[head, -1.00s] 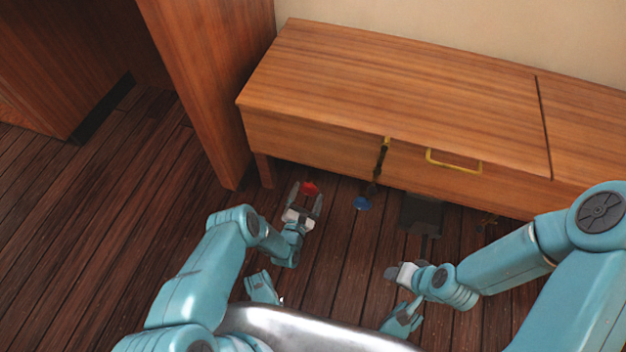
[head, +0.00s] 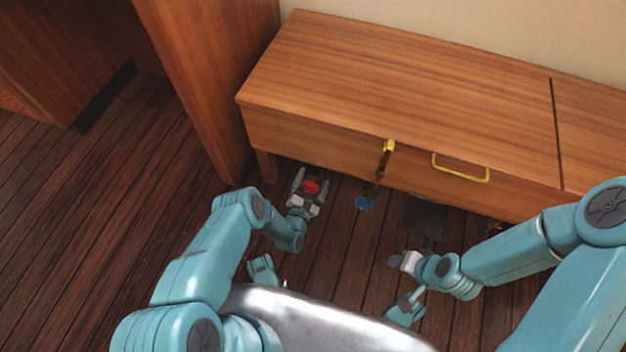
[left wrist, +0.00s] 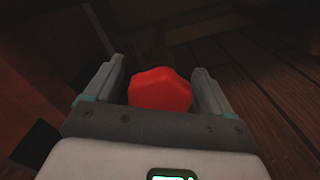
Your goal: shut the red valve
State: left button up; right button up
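The red valve (head: 311,187) is a small red knob low down in front of the wooden cabinet. It also shows in the left wrist view (left wrist: 160,90) as a rounded, lobed knob. My left gripper (head: 311,182) is open, with one finger on each side of the red valve. In the left wrist view a gap shows between the knob and the right finger; the left finger is closer to it. The valve's stem and mount are hidden. My right gripper (head: 398,261) is to the right, away from the valve, and its fingers are too small to read.
A blue knob (head: 364,203) is just right of the red valve. The wooden cabinet (head: 400,80) overhangs behind, with a yellow handle (head: 460,172). A wooden panel (head: 205,80) stands at the left. A dark object (head: 427,215) lies under the cabinet. Floor at left is clear.

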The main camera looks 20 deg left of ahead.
pick_arm(q)
jog(key=c, duration=0.8)
jog(key=shift+w, duration=0.1)
jog(key=shift+c, duration=0.6)
